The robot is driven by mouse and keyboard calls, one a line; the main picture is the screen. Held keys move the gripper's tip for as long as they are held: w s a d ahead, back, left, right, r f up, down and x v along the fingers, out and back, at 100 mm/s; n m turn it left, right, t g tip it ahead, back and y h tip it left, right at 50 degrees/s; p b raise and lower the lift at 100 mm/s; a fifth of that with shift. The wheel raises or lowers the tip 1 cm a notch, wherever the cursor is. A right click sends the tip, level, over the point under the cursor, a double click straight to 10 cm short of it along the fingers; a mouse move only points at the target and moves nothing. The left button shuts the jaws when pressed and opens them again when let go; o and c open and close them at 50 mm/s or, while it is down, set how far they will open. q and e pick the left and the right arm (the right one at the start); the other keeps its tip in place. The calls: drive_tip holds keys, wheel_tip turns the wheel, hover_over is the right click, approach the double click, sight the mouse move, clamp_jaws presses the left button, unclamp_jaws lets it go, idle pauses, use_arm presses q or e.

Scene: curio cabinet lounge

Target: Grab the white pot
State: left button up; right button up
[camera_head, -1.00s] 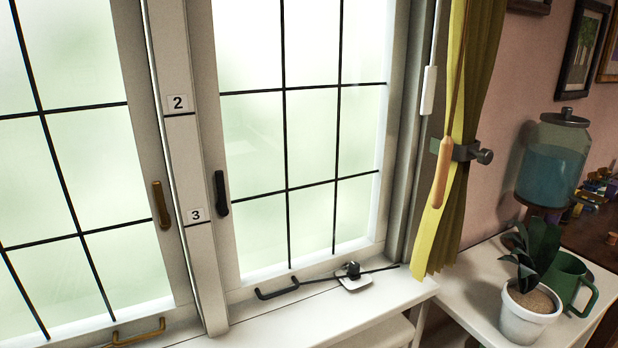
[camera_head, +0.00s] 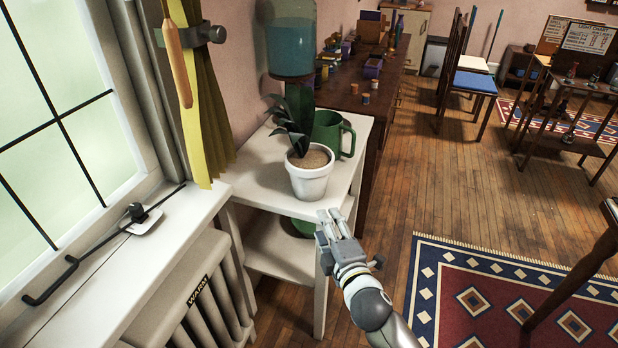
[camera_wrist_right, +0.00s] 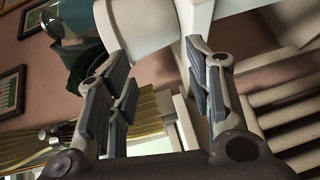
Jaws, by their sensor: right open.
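The white pot (camera_head: 309,180) holds soil and a dark green leafy plant (camera_head: 291,130). It stands upright on the white shelf unit's top (camera_head: 262,186), near its front edge. My right gripper (camera_head: 334,222) is just in front of the shelf, to the lower right of the pot. In the right wrist view the fingers (camera_wrist_right: 165,80) are apart with nothing held between them. The pot (camera_wrist_right: 139,38) shows close beyond the fingertips there, partly cut off by the top of the picture. My left gripper is not in view.
A green mug (camera_head: 329,132) stands right behind the pot, and a glass jar with blue liquid (camera_head: 291,45) is farther back. The window sill (camera_head: 110,262) and a radiator (camera_head: 203,300) are at left. Wooden floor (camera_head: 440,190) lies open to the right.

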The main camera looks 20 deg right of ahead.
drive_tip(key=t, duration=0.1)
approach(316, 176)
drive_tip(key=shift+n, duration=0.5)
drive_tip(key=shift+w+a+f+p, duration=0.1)
drive_tip(key=shift+w+p, duration=0.05)
drive_tip(key=shift+w, duration=1.35)
drive_tip(key=shift+w+a+f+p, duration=0.1)
drive_tip(key=shift+w+f, duration=0.05)
drive_tip(key=shift+w, duration=1.3)
drive_tip(key=shift+w+f+p, duration=0.1)
drive_tip(key=shift+w+p, duration=0.05)
drive_tip(key=shift+w, duration=1.35)
clamp_jaws()
drive_tip(key=shift+r, duration=0.2)
